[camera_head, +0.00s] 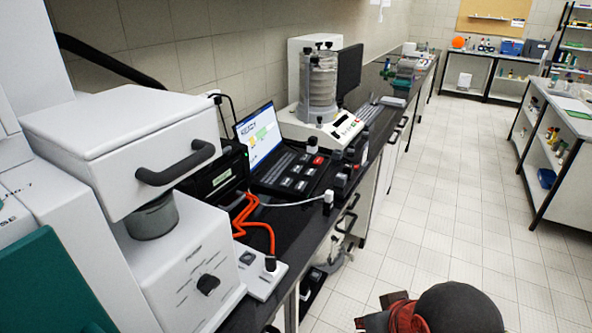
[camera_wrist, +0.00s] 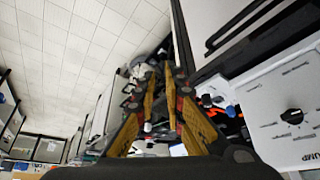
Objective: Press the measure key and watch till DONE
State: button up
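The sieve shaker (camera_head: 320,85), a stack of grey round sieves with dark clamp knobs, stands on the bench against the wall. Its white front panel (camera_head: 345,127) has small coloured keys and a dark display; labels are too small to read, so I cannot tell which key is measure or whether DONE shows. My gripper (camera_wrist: 163,72) shows in the wrist view as two yellow fingers with a gap between them, open and empty. It is tilted, with the bench side to its right and floor to its left.
A laptop (camera_head: 260,135) with a lit screen sits on the dark bench. A red button (camera_head: 318,161), small black devices and an orange cable (camera_head: 262,226) lie nearby. A large white machine (camera_head: 130,150) fills the left. The tiled floor (camera_head: 440,200) is clear on the right.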

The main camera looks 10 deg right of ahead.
aim_at(295, 169)
jog(key=i+l+z, duration=0.2)
jog(key=i, duration=0.3)
jog(key=i+l+z, duration=0.15)
jog(key=i, duration=0.4)
jog(key=i+l+z, duration=0.2)
jog(key=i, duration=0.3)
